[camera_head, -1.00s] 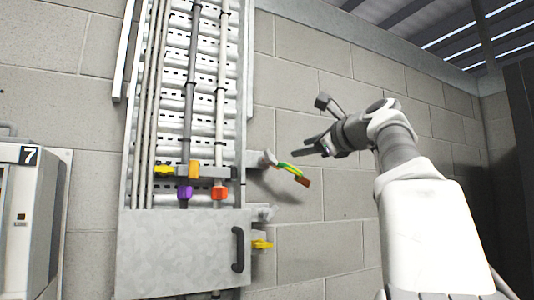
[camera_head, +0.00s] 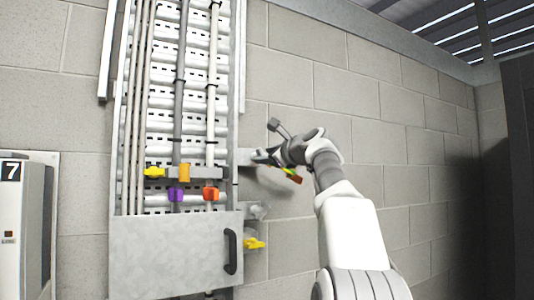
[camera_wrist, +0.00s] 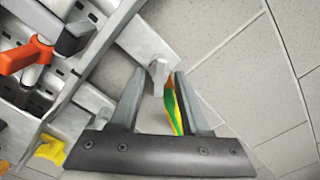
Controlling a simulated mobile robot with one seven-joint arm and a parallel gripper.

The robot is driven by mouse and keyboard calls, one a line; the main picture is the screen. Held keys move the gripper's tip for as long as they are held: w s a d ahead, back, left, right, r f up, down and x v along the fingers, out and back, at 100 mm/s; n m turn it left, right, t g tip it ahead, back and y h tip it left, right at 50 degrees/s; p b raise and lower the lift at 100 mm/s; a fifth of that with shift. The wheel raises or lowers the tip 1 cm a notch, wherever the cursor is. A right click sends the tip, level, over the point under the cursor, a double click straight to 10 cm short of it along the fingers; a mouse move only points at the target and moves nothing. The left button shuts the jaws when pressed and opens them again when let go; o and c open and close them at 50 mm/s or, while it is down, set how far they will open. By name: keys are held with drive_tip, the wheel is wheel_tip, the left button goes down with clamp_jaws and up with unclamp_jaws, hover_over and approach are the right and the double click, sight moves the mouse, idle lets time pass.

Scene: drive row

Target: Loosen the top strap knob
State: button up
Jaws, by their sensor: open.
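The upper strap (camera_head: 206,172) is a grey bar across the cables on the ladder tray. A yellow knob (camera_head: 154,172) is at its left end, which I take to be the top strap knob. My gripper (camera_head: 258,156) is at the tray's right side, well right of that knob. In the wrist view my gripper (camera_wrist: 160,78) is open, its fingers either side of a grey hexagonal bolt end (camera_wrist: 157,74) on a bracket. A green-yellow lead (camera_wrist: 177,108) hangs beside the right finger. I cannot tell whether the fingers touch the bolt end.
An orange block (camera_head: 184,172) is on the strap. Purple (camera_head: 176,194) and orange-red (camera_head: 211,194) pieces sit on the cables below. A metal cover (camera_head: 170,255) with a black handle (camera_head: 231,251) is underneath. Another yellow knob (camera_head: 254,244) is at its right. The wall rightward is bare.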

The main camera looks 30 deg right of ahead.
drive_tip(key=shift+c, duration=0.3)
clamp_jaws()
drive_tip(key=shift+f+n+b, duration=0.15)
drive_tip(key=shift+n+b, duration=0.15)
drive_tip(key=shift+n, duration=4.65)
drive_tip(key=shift+f+n+b, duration=0.1)
drive_tip(key=shift+n+b, duration=0.15)
drive_tip(key=shift+n, duration=4.7)
